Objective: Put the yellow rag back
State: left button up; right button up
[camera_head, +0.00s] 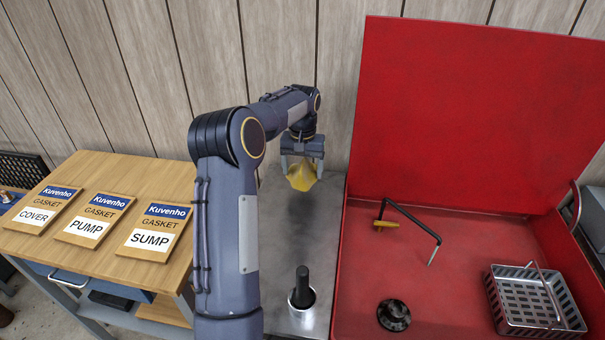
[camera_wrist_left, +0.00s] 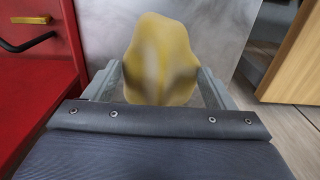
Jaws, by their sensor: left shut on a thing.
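The yellow rag (camera_head: 302,177) is a crumpled cloth hanging in my left gripper (camera_head: 301,160), over the grey metal surface (camera_head: 300,225) between the wooden cart and the red washer. In the left wrist view the rag (camera_wrist_left: 161,60) fills the gap between the two fingers of the left gripper (camera_wrist_left: 160,88), which are shut on it. I cannot tell how far above the metal it hangs. My right gripper is not in view.
A black-handled tool in a metal cup (camera_head: 302,290) stands at the front of the metal surface. The red parts washer (camera_head: 450,240) holds a wire basket (camera_head: 535,298) and a bent black tool (camera_head: 410,222). Gasket packs (camera_head: 98,217) lie on the wooden cart (camera_head: 150,178).

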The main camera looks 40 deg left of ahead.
aim_at(302, 159)
pick_arm(q)
jog(key=f, duration=0.1)
jog(key=w+a+f, duration=0.1)
jog(key=w+f, duration=0.1)
jog(key=shift+a+p, duration=0.3)
jog(key=shift+p, duration=0.05)
jog(key=shift+a+f, duration=0.1)
jog(key=shift+f, duration=1.55)
jog(key=shift+f, duration=0.1)
jog(key=o, duration=0.9)
jog(key=shift+o, duration=0.2)
notch_tip(302, 159, up, 12)
jog(key=shift+r, duration=0.15)
